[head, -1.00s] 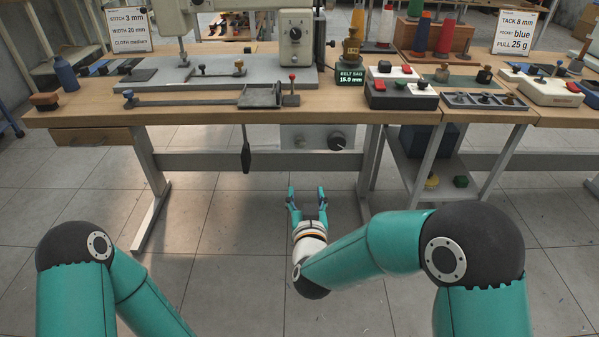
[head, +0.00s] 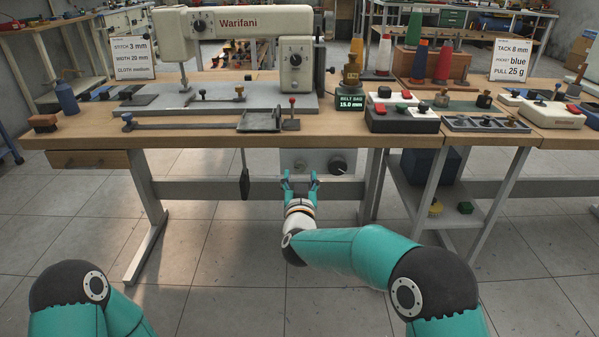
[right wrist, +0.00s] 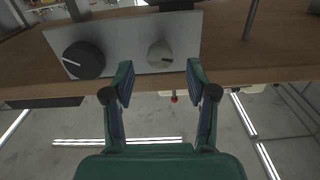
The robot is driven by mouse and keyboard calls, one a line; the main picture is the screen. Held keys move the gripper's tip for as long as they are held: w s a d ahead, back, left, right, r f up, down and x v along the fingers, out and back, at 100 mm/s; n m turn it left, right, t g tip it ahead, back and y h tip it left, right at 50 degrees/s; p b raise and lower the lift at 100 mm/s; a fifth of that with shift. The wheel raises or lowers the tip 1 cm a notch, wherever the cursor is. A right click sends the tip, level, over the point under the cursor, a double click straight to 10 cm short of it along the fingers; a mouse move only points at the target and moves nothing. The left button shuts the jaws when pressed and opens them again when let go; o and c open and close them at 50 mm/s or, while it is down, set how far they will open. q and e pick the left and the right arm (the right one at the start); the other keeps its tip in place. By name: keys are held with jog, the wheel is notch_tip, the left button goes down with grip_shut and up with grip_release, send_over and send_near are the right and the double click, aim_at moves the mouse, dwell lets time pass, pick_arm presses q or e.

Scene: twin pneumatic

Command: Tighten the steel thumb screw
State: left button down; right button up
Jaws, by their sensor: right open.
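No part is clearly recognisable as the steel thumb screw. A pale metal-looking round knob (right wrist: 160,54) with a pointer mark sits on the grey panel (right wrist: 118,36) under the table; it may be the screw, but I cannot be sure. A larger black knob (right wrist: 84,60) is beside it, and also shows in the head view (head: 337,166). My right gripper (head: 300,176) is open and empty below the tabletop, in front of the panel. In the right wrist view its fingertips (right wrist: 160,74) point toward the pale knob, apart from it. My left gripper is out of view.
The wooden tabletop (head: 200,134) overhangs my right gripper. A dark hanging lever (head: 244,184) is left of it, and a table leg (head: 371,187) is right. A sewing machine (head: 235,24) and a red-topped lever (head: 291,112) are on the table. The floor in front is free.

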aim_at(300, 169)
jog(key=shift+w, duration=2.1)
grip_shut()
